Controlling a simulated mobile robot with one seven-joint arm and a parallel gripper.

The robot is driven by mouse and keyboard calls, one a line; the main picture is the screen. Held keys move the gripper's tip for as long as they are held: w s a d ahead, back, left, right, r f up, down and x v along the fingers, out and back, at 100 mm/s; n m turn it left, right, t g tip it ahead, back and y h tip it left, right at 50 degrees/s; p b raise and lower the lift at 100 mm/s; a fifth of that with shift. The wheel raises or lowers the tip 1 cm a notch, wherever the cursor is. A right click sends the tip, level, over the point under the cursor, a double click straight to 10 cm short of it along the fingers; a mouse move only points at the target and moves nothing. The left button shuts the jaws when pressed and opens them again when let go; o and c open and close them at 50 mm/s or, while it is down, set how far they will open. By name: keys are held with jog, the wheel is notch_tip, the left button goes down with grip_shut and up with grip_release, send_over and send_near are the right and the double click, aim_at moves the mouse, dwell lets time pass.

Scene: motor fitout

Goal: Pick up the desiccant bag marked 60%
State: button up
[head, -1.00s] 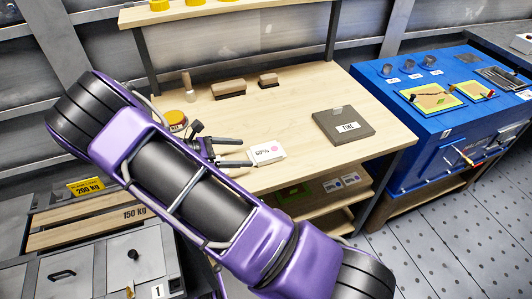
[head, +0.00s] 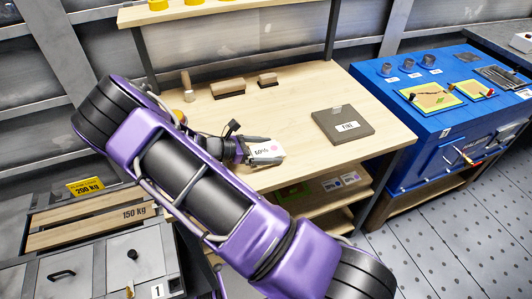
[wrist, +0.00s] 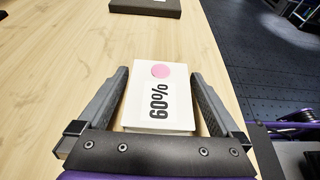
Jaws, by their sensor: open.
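The desiccant bag marked 60% (wrist: 158,97) is a white block with a pink dot on its top. It lies on the wooden workbench (head: 300,105) near the front edge. In the wrist view it sits between the two fingers of my gripper (wrist: 160,100), with a small gap on each side. My gripper is open and does not hold the bag.
A dark flat box labelled FINE (head: 343,125) lies on the bench to the right. Two brushes (head: 228,87) and a wooden-handled tool (head: 187,85) stand at the back. More labelled white blocks (head: 340,181) lie on the shelf below. A blue cabinet (head: 440,125) stands to the right.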

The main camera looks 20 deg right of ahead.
jog(key=c, duration=1.2)
